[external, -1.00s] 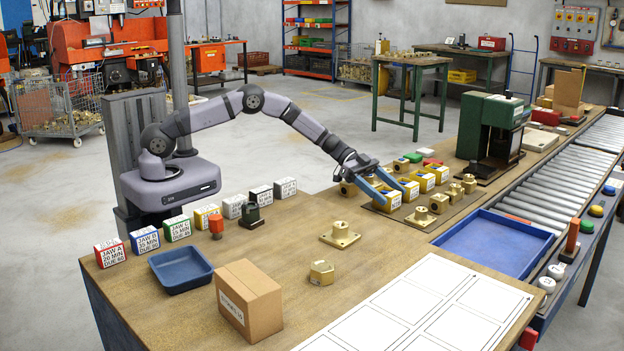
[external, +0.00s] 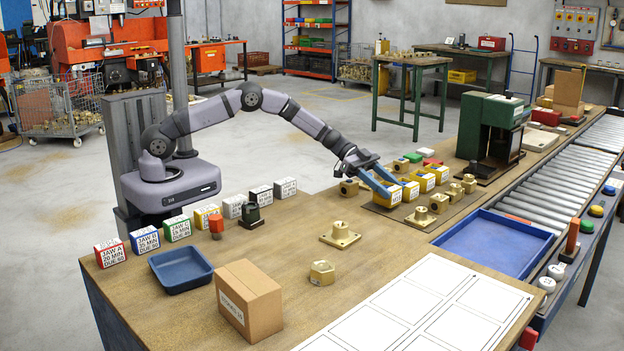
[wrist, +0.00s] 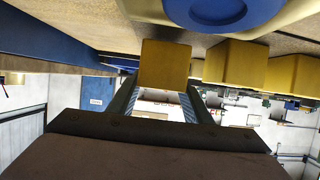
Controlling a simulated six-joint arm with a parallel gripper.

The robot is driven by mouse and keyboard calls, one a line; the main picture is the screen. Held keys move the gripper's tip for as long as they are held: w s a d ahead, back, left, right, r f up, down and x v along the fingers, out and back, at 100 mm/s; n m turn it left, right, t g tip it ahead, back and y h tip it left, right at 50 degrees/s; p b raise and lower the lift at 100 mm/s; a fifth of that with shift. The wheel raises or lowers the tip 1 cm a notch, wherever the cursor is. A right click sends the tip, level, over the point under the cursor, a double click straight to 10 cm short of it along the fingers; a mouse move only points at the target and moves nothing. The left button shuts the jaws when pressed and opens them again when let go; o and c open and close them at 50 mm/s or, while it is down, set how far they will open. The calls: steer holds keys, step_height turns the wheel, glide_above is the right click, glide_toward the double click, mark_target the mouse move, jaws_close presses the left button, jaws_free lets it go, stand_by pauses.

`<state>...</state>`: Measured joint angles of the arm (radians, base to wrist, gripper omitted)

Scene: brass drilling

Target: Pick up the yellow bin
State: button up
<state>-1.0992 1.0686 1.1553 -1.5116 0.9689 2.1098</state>
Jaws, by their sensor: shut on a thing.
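A small yellow bin (external: 386,197) with a white label stands at the near left end of a row of similar yellow bins on a dark mat. My gripper (external: 388,188) reaches down to it from the upper left with blue fingers and is shut on it. In the wrist view the same yellow bin (wrist: 165,63) sits between the two fingertips of my gripper (wrist: 163,88). I cannot tell whether the bin touches the mat or is slightly raised.
Other yellow bins (external: 425,182) stand close on the right. A green press (external: 490,128) rises behind. A blue tray (external: 495,243) lies at the right. The bench around the flanged brass piece (external: 340,236) is mostly clear.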

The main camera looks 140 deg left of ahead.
step_height(320, 180, up, 8)
steer(key=b, duration=0.1)
steer(key=shift+r+b, duration=0.15)
steer(key=shift+b, duration=0.25)
steer(key=shift+d, duration=0.1)
steer(key=w+d+r+m+h+b, duration=0.2)
steer(key=w+d+r+b, duration=0.25)
steer(key=d+r, duration=0.65)
steer(key=s+d+f+m+g+h, duration=0.1)
steer(key=s+d+m+g+h, duration=0.1)
steer(key=d, duration=0.7)
steer(key=s+d+f+m+g+h, duration=0.2)
steer(key=s+d+m+h, duration=0.3)
steer(key=d, duration=0.5)
steer(key=shift+s+h, duration=0.3)
steer(key=shift+s, duration=0.75)
